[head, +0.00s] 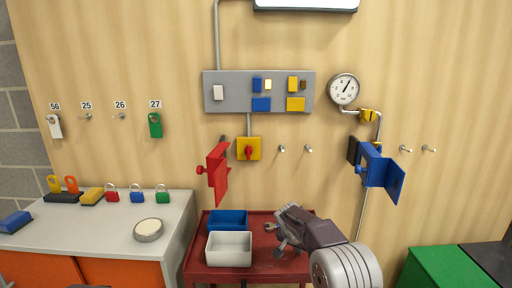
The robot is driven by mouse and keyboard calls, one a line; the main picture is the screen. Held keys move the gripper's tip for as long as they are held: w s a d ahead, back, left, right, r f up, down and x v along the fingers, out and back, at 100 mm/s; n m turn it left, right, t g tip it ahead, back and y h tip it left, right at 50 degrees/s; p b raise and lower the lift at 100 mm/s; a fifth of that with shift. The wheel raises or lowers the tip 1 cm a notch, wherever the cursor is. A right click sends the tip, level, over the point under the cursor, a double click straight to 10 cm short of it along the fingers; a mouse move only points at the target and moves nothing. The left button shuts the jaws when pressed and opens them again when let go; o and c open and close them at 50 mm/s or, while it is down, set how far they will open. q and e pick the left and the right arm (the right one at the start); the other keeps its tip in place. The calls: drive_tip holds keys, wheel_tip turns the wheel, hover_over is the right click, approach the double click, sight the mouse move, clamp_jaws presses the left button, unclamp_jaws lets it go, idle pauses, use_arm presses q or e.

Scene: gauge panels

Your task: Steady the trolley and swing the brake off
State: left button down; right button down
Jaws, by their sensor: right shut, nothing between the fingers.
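The red trolley (258,222) stands against the wall at bottom centre, with its top showing and its lower part cut off by the picture edge. A blue bin (228,218) and a white bin (229,249) stand on its left side. I cannot make out a brake on it. My right gripper (281,230) is shut and empty, over the right part of the trolley top, and its arm hides that corner. Whether it touches the trolley is unclear. My left gripper is not in view.
A red bracket (218,172) and a blue bracket (376,170) stick out from the wall above the trolley. A yellow box with a red switch (248,149) is between them. A bench (100,222) with padlocks stands left, a green box (436,268) right.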

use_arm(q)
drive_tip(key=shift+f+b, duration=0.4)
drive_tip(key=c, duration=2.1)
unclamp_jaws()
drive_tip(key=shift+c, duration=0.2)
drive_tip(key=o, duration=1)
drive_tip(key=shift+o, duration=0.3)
